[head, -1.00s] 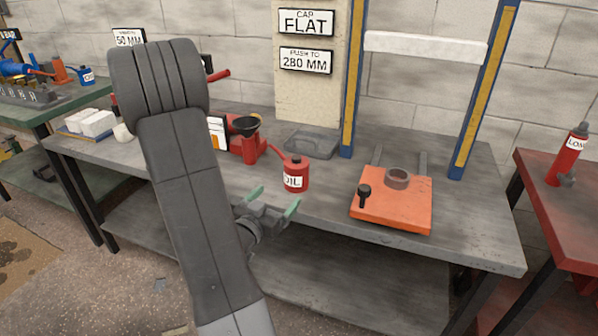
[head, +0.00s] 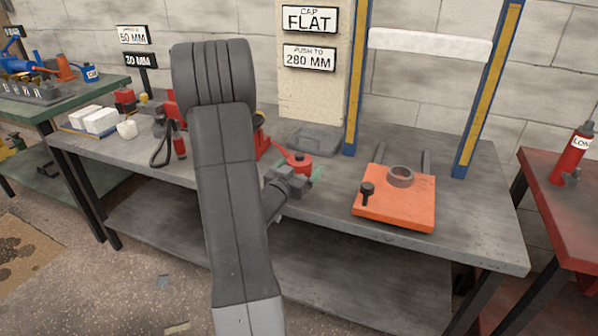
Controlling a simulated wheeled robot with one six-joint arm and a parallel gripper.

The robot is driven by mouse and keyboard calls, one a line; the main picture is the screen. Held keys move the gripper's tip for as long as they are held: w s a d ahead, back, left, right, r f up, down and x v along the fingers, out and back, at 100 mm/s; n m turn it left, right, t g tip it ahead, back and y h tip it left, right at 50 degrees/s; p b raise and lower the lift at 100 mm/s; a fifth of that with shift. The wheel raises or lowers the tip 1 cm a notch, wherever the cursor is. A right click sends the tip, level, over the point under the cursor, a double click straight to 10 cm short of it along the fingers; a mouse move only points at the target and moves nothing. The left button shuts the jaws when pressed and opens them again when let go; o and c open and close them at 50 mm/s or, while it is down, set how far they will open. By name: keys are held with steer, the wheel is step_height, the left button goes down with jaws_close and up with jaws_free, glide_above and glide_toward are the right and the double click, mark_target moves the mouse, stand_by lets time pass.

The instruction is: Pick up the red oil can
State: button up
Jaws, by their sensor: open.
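An orange plate (head: 396,208) with a grey ring and a black knob lies to the right, between blue and yellow posts. A grey tray (head: 315,138) is behind the can. White blocks (head: 101,121) lie at the left. A red table (head: 560,210) stands at the right.

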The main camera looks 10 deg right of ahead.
steer(key=shift+w, duration=0.1)
steer(key=shift+c, duration=0.4)
steer(key=c, duration=1.3)
